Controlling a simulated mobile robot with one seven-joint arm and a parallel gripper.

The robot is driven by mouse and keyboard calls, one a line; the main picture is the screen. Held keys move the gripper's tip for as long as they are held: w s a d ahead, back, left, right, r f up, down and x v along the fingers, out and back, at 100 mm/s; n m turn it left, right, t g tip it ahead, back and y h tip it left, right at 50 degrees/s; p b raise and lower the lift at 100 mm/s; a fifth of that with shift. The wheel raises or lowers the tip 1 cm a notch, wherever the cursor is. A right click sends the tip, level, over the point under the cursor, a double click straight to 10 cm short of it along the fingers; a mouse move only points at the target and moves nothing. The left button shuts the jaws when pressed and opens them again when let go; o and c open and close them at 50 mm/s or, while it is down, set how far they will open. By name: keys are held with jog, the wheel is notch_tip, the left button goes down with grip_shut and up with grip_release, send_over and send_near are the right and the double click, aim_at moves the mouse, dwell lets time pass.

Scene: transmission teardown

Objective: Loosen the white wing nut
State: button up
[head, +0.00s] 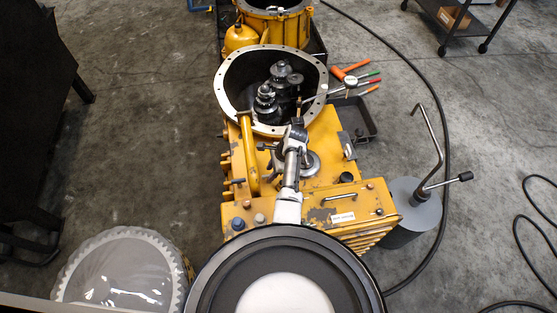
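A yellow transmission housing (330,120) lies in the middle of the head view, with an open round bell end (228,108) showing dark gears and shafts (272,90). My arm reaches forward over the housing. My gripper (298,124) is at the arm's far end, small in the picture, near the lower right rim of the bell. I cannot tell whether its fingers are open or shut, or whether it touches anything. I cannot pick out a white wing nut with certainty; it may be too small or hidden behind my arm.
A dark tray (357,122) and orange- and green-handled tools (350,72) lie right of the bell. A grey cylinder (416,218) with a bent rod stands at right. A large toothed disc (118,272) lies at lower left. A black cable crosses the floor at right.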

jog(key=v, duration=1.2)
jog(key=shift+d, duration=0.15)
